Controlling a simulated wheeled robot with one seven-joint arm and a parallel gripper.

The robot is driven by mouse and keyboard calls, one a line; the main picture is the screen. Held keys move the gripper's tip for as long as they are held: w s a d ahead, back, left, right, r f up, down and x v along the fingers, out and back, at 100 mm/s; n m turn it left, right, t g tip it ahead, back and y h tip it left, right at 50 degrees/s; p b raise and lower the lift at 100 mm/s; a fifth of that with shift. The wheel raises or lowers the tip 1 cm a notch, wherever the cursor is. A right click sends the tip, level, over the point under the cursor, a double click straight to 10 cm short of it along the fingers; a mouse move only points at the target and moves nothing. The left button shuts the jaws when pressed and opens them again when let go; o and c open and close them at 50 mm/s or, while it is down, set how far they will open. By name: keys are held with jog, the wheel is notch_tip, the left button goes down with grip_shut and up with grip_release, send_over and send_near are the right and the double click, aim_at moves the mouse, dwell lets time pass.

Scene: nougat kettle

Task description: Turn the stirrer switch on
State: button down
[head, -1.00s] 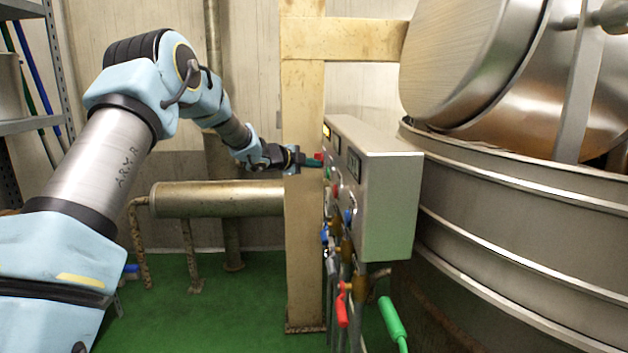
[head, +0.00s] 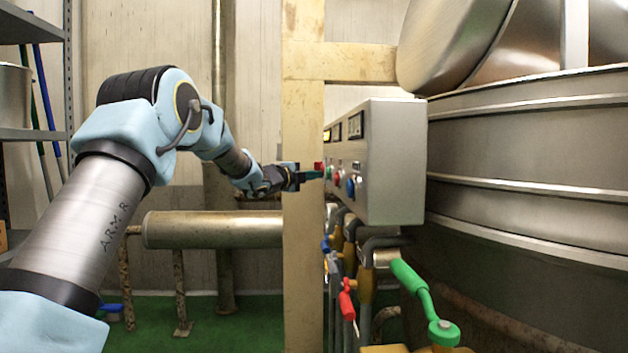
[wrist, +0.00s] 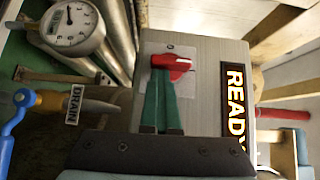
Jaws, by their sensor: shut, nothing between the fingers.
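The grey control box (head: 392,160) stands right of centre in the head view, its panel face seen at a steep angle. A red switch knob (head: 318,165) is near the panel's far edge. In the wrist view the red knob (wrist: 174,63) sits on a pale plate marked "0" on the box (wrist: 205,95). My gripper (head: 318,174) has its green fingers shut and empty. Their tips (wrist: 163,78) overlap the knob's lower edge in the wrist view; I cannot tell whether they touch it. The knob's exact setting is unclear.
A lit "READY" display (wrist: 235,100) is right of the knob. A round gauge (wrist: 72,25) and a "DRAIN" tag (wrist: 74,104) are on the left. Below the box are pipes, a red valve handle (head: 347,305) and a green one (head: 410,275). The large kettle (head: 530,160) fills the right.

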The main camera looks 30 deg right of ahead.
jog(key=shift+w+a+b, duration=0.1)
jog(key=shift+w+b, duration=0.25)
jog(key=shift+b, duration=0.15)
dwell(0.3)
